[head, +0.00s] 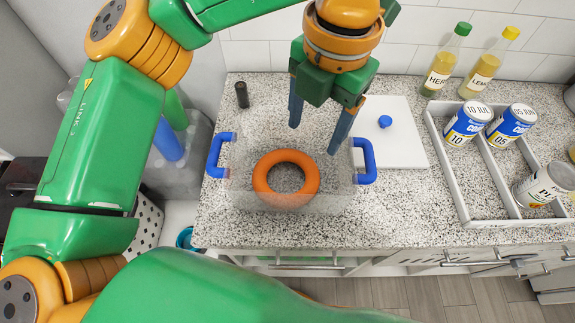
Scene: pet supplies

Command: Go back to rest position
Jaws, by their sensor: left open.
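My left gripper (315,132) hangs from my green and orange left arm, which comes in from the left. Its two blue-grey fingers are apart with nothing between them. It points down over the back part of a clear box (240,190) with blue handles. An orange ring (260,180) lies in the box, nearer the front than the fingertips and apart from them. My right gripper is not in view; a green arm part crosses the bottom of the picture.
A white lid (403,145) with a blue knob lies right of the box. A grey divided tray (452,175) holds several cans. Two bottles (445,62) (490,65) stand behind it. A small dark cylinder (242,94) stands at the back left. The speckled counter (400,215) is clear in front.

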